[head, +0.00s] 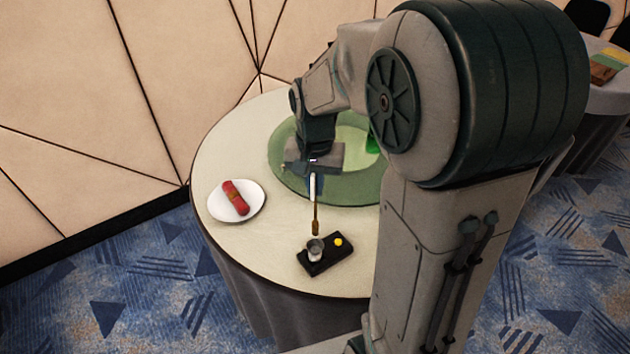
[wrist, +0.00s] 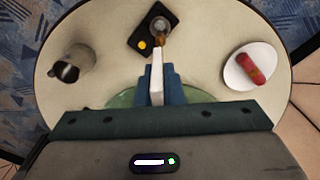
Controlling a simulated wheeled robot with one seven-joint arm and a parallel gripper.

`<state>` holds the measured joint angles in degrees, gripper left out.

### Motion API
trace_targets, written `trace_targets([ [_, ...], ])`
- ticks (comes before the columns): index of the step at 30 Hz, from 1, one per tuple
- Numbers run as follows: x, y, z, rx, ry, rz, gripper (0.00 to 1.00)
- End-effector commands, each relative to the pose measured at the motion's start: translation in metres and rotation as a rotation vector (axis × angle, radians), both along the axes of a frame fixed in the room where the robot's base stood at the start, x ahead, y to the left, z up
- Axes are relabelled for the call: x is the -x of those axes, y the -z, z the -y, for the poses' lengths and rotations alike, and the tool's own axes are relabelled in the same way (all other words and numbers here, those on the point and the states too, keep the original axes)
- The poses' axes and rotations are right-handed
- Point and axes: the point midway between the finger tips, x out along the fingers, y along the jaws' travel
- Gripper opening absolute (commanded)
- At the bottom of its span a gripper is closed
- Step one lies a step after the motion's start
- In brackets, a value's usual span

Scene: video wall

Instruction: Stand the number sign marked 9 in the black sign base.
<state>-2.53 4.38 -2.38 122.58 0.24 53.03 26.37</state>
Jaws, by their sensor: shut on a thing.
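My gripper (head: 314,182) is shut on the number sign (head: 313,190), a thin white plate with a brown stem, held upright with the stem pointing down. The sign shows nearly edge-on, so its number cannot be read. In the wrist view the sign (wrist: 157,72) sits between the fingers (wrist: 158,92). The black sign base (head: 326,265) lies near the table's front edge, with a silver cup-like part and a yellow dot on top. It also shows in the wrist view (wrist: 143,31). The stem's tip appears just above the silver part; the exact gap cannot be told.
A white plate (head: 252,213) with a red rolled napkin (head: 235,198) is at the left of the round table (head: 222,160). A large green mat or plate (head: 285,180) lies under my gripper. A metal jug (wrist: 72,66) stands at the left in the wrist view.

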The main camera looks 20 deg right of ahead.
Motion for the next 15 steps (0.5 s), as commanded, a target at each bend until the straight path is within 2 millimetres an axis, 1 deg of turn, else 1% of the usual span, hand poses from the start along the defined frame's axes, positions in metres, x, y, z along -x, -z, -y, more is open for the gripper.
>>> trace_targets([
  [1,0.000,0.007,0.000,0.000,0.000,0.000,0.00],
  [15,0.000,0.040,0.000,0.000,0.000,-0.001,0.00],
])
